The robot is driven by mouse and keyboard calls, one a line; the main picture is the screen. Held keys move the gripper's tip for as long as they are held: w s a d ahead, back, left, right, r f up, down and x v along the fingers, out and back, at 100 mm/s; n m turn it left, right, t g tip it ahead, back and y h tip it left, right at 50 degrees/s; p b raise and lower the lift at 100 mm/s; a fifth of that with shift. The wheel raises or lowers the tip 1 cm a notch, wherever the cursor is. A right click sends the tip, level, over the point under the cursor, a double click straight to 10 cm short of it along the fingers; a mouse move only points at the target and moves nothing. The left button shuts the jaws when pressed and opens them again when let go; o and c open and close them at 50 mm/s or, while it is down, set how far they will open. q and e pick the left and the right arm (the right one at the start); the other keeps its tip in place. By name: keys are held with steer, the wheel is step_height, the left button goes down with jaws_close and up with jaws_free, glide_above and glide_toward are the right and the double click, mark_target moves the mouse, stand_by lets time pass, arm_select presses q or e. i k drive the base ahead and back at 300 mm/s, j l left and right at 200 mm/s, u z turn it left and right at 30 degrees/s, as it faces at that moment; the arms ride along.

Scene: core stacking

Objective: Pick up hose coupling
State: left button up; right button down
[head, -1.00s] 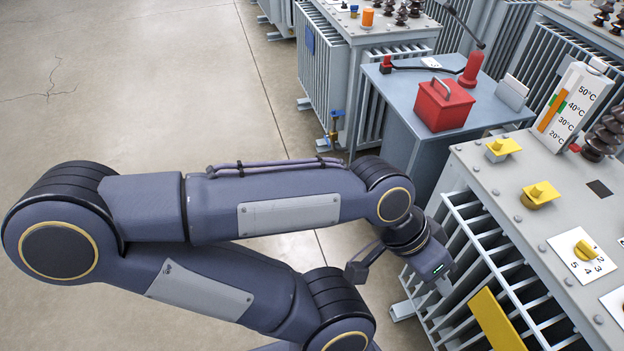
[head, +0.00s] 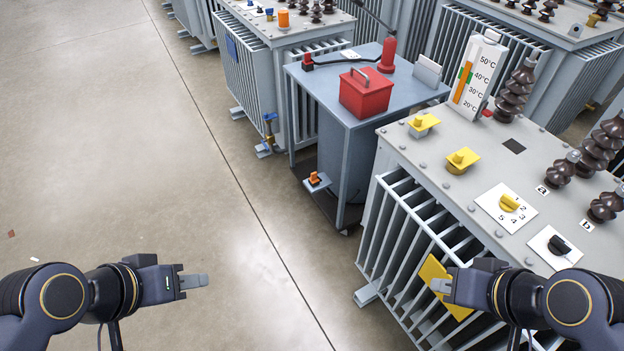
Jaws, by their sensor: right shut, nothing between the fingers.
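A small red fitting (head: 307,62) sits at the end of a black hose (head: 345,63) on the blue-grey table; it looks like the hose coupling. The hose runs to a red cylinder (head: 387,55) on the same table. My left gripper (head: 196,281) is at the lower left over bare floor, far from the fitting. It is seen side-on, so its finger gap cannot be told. My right gripper (head: 440,286) is shut and empty at the lower right, in front of the yellow plate on the near transformer. Both are well below the table in the picture.
A red box with a handle (head: 365,94) stands on the blue-grey table (head: 345,112). The near transformer (head: 440,165) has yellow knobs, a thermometer gauge (head: 479,75) and brown insulators. Another transformer (head: 262,85) stands behind the table.

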mark_target(313, 178)
steer(key=j+z, duration=0.2)
steer(key=z, duration=2.75)
steer(key=u, duration=2.9)
steer(key=i+j+z, duration=0.25)
steer(key=i+j, duration=1.5)
